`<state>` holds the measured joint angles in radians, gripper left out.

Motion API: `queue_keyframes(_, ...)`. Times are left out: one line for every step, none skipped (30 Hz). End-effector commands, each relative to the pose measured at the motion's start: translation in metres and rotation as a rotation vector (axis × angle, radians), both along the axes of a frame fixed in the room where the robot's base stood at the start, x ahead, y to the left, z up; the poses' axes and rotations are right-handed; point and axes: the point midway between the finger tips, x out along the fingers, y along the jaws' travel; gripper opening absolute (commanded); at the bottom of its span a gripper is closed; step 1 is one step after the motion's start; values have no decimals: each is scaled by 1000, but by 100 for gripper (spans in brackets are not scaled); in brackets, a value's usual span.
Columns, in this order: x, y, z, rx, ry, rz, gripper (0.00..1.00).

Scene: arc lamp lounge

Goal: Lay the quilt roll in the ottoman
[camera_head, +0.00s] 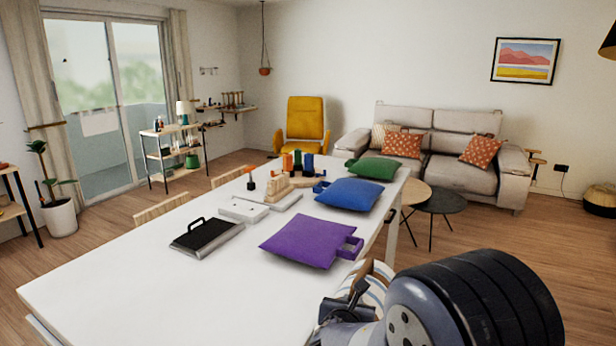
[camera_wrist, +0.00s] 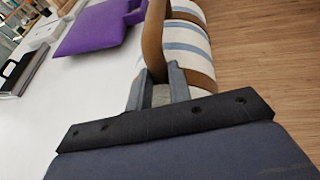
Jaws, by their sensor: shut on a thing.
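The quilt roll (camera_wrist: 187,42) is white with blue stripes and tan bands, with a tan strap standing up from it. In the wrist view my gripper (camera_wrist: 160,78) is shut on this strap. In the head view the roll (camera_head: 377,287) shows beside the right edge of the white table, partly hidden behind my arm, with my gripper (camera_head: 345,303) at its near side. I cannot tell whether the roll touches the table. No ottoman can be made out for certain.
The white table (camera_head: 110,275) holds purple (camera_head: 305,242), blue (camera_head: 350,194) and green (camera_head: 372,167) cushions, a black-topped tray (camera_head: 206,236) and small blocks. Two round side tables (camera_head: 440,202), a sofa (camera_head: 455,178) and a dark round container (camera_head: 600,202) stand beyond. Wooden floor at right is clear.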

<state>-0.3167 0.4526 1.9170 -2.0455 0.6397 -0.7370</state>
Motion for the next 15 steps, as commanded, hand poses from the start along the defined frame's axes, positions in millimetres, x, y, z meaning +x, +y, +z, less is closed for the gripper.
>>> queue_keyframes(-3, -11, -11, -4, -2, -4, 0)
queue_keyframes(-5, -16, -16, -4, -2, -3, 0)
queue_keyframes(-8, -22, -23, -4, -2, -3, 0)
queue_keyframes(-10, -25, -27, -4, -1, -3, 0)
queue_keyframes(-12, -29, -32, -4, -2, -3, 0)
queue_keyframes(-14, -34, -37, -4, -2, -2, 0)
queue_keyframes(-16, -37, -40, -4, -3, -3, 0)
queue_keyframes(-18, -40, -43, -3, -4, -4, 0)
queue_keyframes(-20, -43, -47, -3, -4, -4, 0)
queue_keyframes(-22, -45, -49, -2, -6, -4, 0)
queue_keyframes(-23, -47, -52, -3, -5, -4, 0)
queue_keyframes(-24, -49, -54, -1, -6, -4, 0)
queue_keyframes(-25, -50, -55, -3, -5, -4, 0)
queue_keyframes(-26, -51, -56, -3, -6, -5, 0)
queue_keyframes(-26, -52, -57, -2, -8, -5, 0)
